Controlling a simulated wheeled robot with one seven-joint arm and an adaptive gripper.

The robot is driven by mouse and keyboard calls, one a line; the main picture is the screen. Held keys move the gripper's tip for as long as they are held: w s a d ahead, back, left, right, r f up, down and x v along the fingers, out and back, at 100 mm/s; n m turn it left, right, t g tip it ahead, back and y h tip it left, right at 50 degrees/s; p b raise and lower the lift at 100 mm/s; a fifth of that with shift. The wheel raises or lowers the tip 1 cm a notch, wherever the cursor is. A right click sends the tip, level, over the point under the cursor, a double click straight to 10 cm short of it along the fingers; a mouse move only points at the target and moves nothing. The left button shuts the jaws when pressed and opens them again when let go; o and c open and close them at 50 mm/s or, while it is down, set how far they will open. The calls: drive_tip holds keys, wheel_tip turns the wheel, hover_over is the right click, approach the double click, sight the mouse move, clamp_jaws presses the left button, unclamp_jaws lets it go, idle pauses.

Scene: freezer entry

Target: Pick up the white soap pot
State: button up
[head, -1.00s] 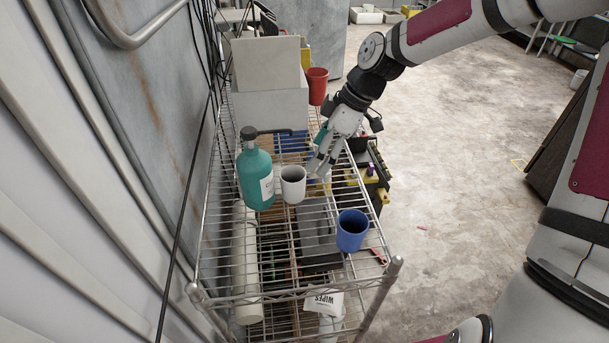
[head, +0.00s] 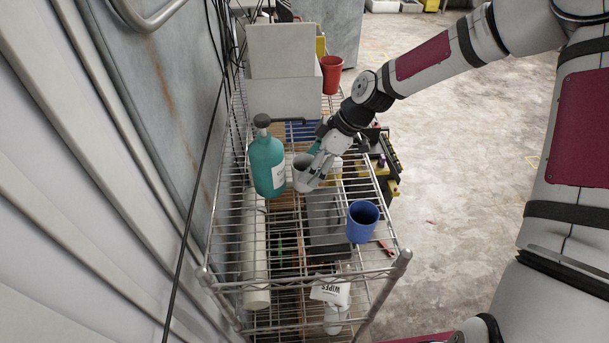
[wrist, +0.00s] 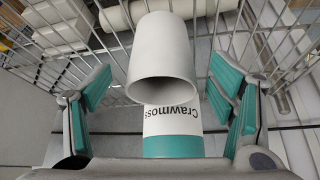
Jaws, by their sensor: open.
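The white soap pot, a plain white cup (head: 300,172), stands on the wire shelf just right of the teal bottle. In the wrist view the white pot (wrist: 160,50) lies between the two spread fingers, with gaps on both sides. My gripper (head: 315,176) is open at the pot's right side in the head view and hides part of it. In the wrist view my gripper (wrist: 162,85) shows teal pads on either side of the pot, not closed on it.
The teal bottle (head: 267,166) stands close beside the pot; its "Crawmoss" label (wrist: 172,122) shows in the wrist view. A blue cup (head: 362,222) stands nearer the front, a red cup (head: 331,75) farther back.

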drive_tip(key=shift+x, duration=1.85)
drive_tip(key=shift+s, duration=0.1)
drive_tip(key=c, duration=1.4)
drive_tip(key=shift+o, duration=0.2)
drive_tip(key=shift+r, duration=0.2)
